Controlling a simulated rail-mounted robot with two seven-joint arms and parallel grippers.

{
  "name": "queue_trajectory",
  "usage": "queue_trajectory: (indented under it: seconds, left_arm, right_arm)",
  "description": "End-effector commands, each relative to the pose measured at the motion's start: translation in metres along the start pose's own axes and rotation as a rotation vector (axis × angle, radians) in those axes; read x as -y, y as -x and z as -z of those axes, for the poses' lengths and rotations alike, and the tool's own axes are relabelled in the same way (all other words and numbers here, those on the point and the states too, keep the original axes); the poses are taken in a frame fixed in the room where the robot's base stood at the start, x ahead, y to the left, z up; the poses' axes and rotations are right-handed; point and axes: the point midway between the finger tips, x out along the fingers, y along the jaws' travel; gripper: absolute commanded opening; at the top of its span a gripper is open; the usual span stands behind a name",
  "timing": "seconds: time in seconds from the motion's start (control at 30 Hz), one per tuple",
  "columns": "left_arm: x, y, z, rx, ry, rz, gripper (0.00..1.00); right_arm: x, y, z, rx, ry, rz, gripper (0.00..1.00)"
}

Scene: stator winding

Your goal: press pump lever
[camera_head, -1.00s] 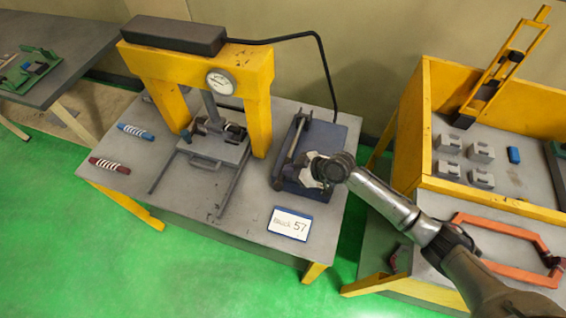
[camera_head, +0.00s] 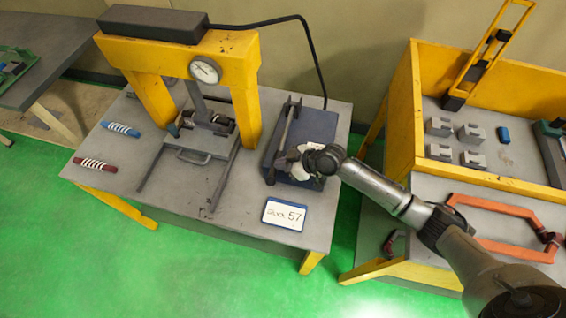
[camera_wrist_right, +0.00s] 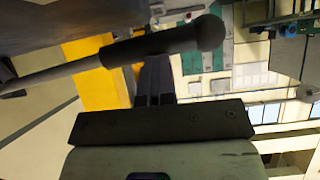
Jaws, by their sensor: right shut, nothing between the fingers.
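The pump (camera_head: 318,134) is a blue box on the right side of the grey press table. Its lever (camera_head: 287,127) is a dark bar along the pump's left side. In the right wrist view the lever (camera_wrist_right: 165,43) shows a dark grip with a rounded end, lying across the front of the fingers. My right gripper (camera_head: 290,161) is over the near part of the pump, beside the lever's near end. Its fingers (camera_wrist_right: 155,78) are shut with nothing between them. I cannot tell whether they touch the lever. My left gripper is not in view.
A yellow press frame (camera_head: 245,95) with a gauge (camera_head: 205,69) stands left of the pump. A black hose (camera_head: 305,40) runs behind it. A sign card (camera_head: 284,214) lies in front. A yellow-walled bench (camera_head: 412,110) with grey blocks stands on the right.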

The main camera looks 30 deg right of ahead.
Motion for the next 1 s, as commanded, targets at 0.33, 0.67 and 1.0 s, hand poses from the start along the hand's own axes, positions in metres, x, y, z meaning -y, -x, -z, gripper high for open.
queue_trajectory:
  seconds: [0.33,0.67,1.0]
  left_arm:
    - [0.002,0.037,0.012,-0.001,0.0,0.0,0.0]
    - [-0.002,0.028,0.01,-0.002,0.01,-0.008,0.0]
    - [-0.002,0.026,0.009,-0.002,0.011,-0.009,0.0]
  right_arm:
    - [0.003,0.033,0.03,0.009,0.004,0.004,0.0]
    - [0.005,0.096,0.028,0.004,0.004,0.002,0.0]
    - [0.006,0.125,0.03,0.001,0.003,0.002,0.0]
